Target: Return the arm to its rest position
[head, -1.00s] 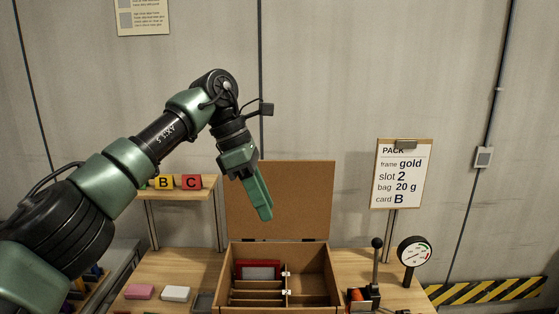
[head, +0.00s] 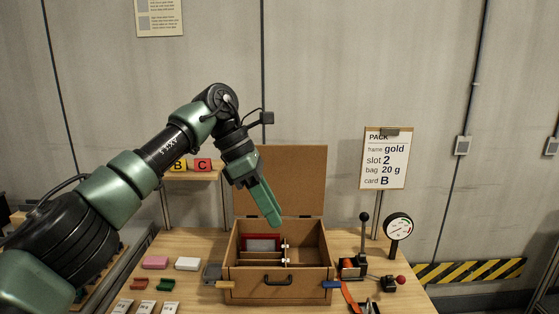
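My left arm comes in from the left, bent at its elbow. Its green gripper (head: 271,214) points down and to the right, in front of the raised lid of the wooden case (head: 280,293). The fingers overlap from this side, so I cannot tell whether they are open or shut. No held object shows at the fingertips. My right arm and gripper are out of view.
The open case holds dividers and a red-framed item (head: 262,244). Pink (head: 155,262) and white (head: 187,264) blocks lie left of it. A lever device (head: 353,262), a gauge (head: 398,227) and the PACK sign (head: 386,160) stand right. Cards B and C sit on a shelf (head: 190,177).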

